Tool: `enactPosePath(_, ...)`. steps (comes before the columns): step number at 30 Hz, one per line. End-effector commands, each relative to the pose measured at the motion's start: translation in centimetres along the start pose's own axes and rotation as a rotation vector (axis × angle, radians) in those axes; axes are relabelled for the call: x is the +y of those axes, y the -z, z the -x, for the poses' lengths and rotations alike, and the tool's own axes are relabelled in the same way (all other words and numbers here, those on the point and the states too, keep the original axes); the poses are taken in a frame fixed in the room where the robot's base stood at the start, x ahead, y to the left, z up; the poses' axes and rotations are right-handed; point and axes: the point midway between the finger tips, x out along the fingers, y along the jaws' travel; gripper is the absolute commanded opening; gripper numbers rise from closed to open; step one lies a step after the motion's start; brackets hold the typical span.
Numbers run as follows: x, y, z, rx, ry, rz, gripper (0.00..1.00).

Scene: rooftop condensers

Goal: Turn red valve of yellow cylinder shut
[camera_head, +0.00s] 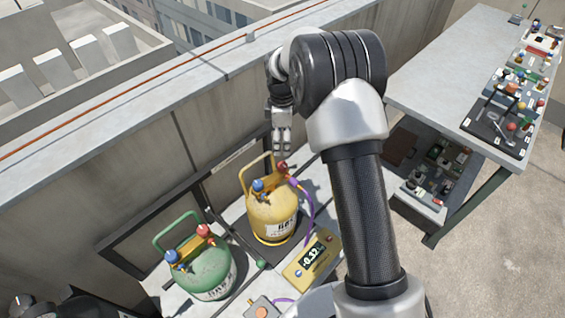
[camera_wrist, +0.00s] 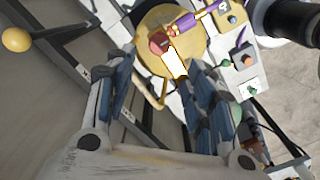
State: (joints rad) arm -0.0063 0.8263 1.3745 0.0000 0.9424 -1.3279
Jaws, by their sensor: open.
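The yellow cylinder (camera_head: 272,218) stands upright on a dark tray, with a yellow handle, a blue valve (camera_head: 257,186) and a red valve (camera_head: 283,168) on top. A purple hose (camera_head: 309,203) runs from near the red valve. My gripper (camera_head: 283,150) is above and behind the cylinder, just over the red valve and apart from it. In the wrist view my gripper (camera_wrist: 160,68) is open and empty, its fingers wide apart. The red valve (camera_wrist: 158,43) shows beyond the fingertips, over the round yellow cylinder top (camera_wrist: 193,48). I cannot make out the blue valve there.
A green cylinder (camera_head: 205,272) with red and blue valves stands left of the yellow one. A yellow gauge box (camera_head: 314,258) reading about -0.32 sits to the right. The parapet (camera_head: 150,150) rises behind. A cluttered workbench (camera_head: 440,75) stands at the right.

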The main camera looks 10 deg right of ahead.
Motion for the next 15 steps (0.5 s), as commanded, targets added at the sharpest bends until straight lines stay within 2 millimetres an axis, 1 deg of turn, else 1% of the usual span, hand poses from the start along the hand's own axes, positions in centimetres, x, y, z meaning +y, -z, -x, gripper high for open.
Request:
enactPosePath(1, 0.0, 0.0, -1.5, -0.001, 0.002, -0.001, 0.49)
enactPosePath(6, 0.0, 0.0, -5.2, 0.0, 0.002, -0.001, 0.49)
enactPosePath(12, 0.0, 0.0, -8.7, 0.0, 0.001, -0.001, 0.49)
enactPosePath(15, 0.0, 0.0, -9.8, 0.0, -0.001, -0.001, 0.49)
